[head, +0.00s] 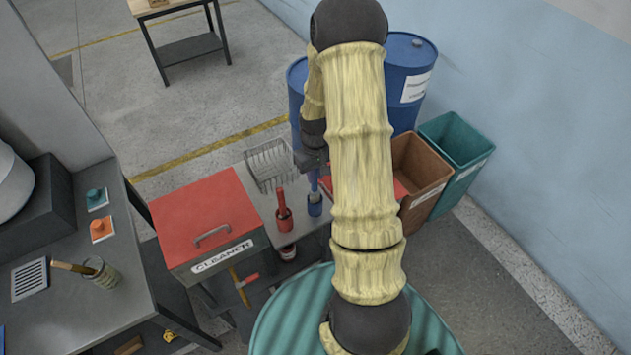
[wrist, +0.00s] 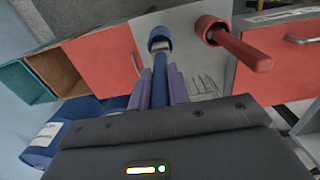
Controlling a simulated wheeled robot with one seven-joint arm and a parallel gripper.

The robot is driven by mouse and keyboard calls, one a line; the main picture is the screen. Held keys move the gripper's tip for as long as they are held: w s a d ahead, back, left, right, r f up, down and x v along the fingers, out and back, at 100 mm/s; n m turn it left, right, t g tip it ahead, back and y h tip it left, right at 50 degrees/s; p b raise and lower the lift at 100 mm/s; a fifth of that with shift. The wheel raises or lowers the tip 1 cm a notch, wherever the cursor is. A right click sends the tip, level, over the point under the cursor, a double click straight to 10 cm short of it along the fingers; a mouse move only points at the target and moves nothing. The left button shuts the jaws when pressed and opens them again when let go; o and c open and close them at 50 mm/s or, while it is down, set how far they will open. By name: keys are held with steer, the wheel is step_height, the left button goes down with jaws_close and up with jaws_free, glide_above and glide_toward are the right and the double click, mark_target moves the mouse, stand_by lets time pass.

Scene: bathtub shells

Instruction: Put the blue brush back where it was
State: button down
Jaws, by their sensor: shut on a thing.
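My gripper (wrist: 159,92) has its purple fingers shut on the handle of the blue brush (wrist: 159,70). In the head view the gripper (head: 312,160) is partly hidden by my arm, and the blue brush (head: 314,182) points down from it. The brush's lower end is at the mouth of the blue cup (head: 315,207), which also shows in the wrist view (wrist: 160,36). I cannot tell how far the brush is inside the cup. A red brush (head: 281,197) stands in a red cup (head: 284,222) just left of the blue cup.
A red-topped box labelled CLEANER (head: 205,220) is left of the cups, and a wire basket (head: 269,164) stands behind them. Blue drums (head: 408,70), a brown bin (head: 421,170) and a teal bin (head: 458,150) stand behind and to the right.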

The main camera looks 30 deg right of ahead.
mark_target(316, 192)
steer(key=shift+f, duration=0.1)
steer(key=shift+f+p, duration=0.6)
steer(key=shift+f, duration=1.4)
steer(key=shift+f, duration=0.15)
steer(key=c, duration=1.3)
jaws_free()
step_height(316, 192, up, 12)
steer(key=b, duration=0.3)
steer(key=shift+r, duration=0.2)
